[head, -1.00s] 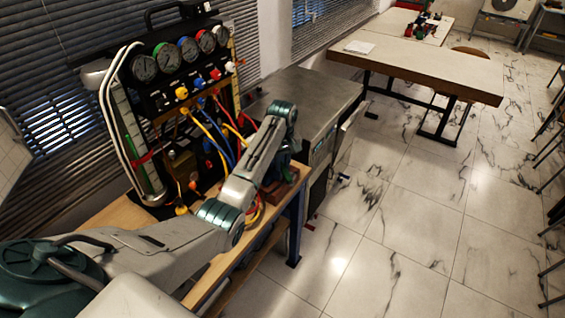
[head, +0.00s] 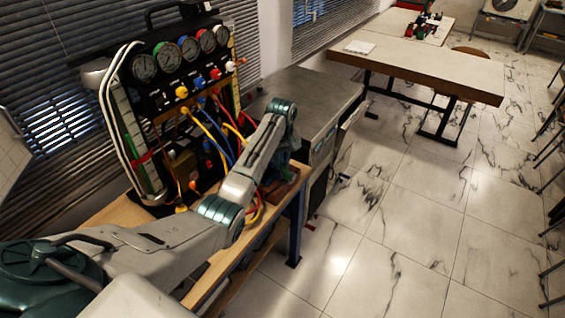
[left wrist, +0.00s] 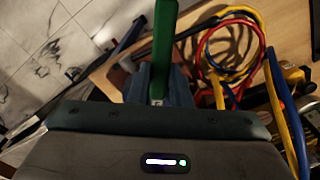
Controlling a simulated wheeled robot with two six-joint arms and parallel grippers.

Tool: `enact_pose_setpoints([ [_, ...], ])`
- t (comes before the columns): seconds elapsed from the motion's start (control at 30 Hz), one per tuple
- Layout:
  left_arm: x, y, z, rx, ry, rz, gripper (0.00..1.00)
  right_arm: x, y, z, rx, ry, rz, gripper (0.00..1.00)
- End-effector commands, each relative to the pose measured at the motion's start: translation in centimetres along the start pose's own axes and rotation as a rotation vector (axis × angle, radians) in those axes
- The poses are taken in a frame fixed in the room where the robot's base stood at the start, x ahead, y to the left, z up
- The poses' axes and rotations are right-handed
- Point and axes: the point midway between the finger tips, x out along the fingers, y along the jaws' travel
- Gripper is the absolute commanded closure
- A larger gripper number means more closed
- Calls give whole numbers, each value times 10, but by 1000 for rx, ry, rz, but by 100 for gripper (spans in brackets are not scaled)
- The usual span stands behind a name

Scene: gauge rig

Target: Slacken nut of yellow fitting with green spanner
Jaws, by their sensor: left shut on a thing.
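A yellow fitting (head: 181,92) sits at the left of a row of coloured fittings under the gauges in the head view. Its nut is too small to make out. A green spanner (left wrist: 164,38) stands out from my left gripper (left wrist: 160,92) in the left wrist view, and the gripper is shut on it. The spanner's far end runs out of the top of that view. My right gripper is not in view.
The gauge panel (head: 160,105) stands on a wooden bench (head: 115,209). Yellow, blue and red hoses hang in front of it. In the left wrist view, looped red and yellow hoses (left wrist: 203,50) lie close beside the spanner. A grey cabinet (head: 305,95) stands behind.

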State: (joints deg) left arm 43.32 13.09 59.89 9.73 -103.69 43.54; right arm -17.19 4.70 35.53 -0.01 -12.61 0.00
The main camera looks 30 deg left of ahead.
Motion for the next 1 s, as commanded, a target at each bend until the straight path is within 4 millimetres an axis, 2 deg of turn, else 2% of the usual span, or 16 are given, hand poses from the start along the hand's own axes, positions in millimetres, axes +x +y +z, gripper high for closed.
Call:
enact_pose_setpoints([
  [0.87, -1, 0, -12, 0, 1, 1, 100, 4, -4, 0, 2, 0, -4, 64],
  [0.9, -1, 0, -12, 0, 1, 1, 90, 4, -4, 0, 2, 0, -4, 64],
  [0.97, -1, 0, -12, 0, 1, 1, 100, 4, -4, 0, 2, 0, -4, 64],
  [1.0, -1, 0, -12, 0, 1, 1, 100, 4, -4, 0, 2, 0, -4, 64],
])
